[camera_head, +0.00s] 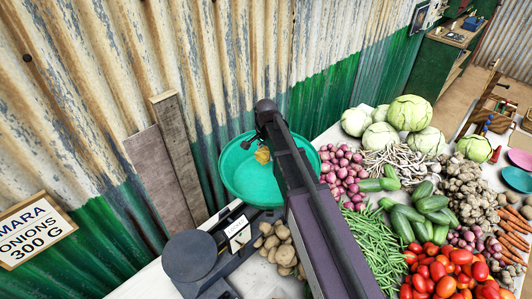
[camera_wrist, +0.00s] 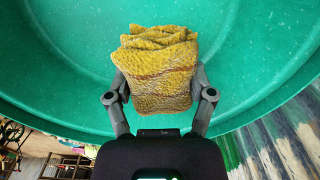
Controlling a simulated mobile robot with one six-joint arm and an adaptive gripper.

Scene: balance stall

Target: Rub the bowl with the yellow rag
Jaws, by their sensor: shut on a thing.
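The bowl (camera_head: 240,184) is a wide teal-green dish on the balance, in the middle of the head view. Its inside fills most of the wrist view (camera_wrist: 60,55), with pale specks on the surface. My gripper (camera_wrist: 158,88) is shut on the yellow rag (camera_wrist: 158,65), a folded, bunched cloth with brownish bands. In the head view the rag (camera_head: 263,155) shows small over the bowl, near its upper right side. I cannot tell whether the rag touches the bowl. My arm hides the bowl's right part.
A dark balance plate (camera_head: 190,256) stands left of the bowl. Potatoes (camera_head: 281,250) lie in front. Onions (camera_head: 342,168), beans (camera_head: 372,236), cucumbers (camera_head: 408,215) and tomatoes (camera_head: 448,275) crowd the right. A corrugated wall (camera_head: 215,75) with leaning planks (camera_head: 165,175) closes off the back.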

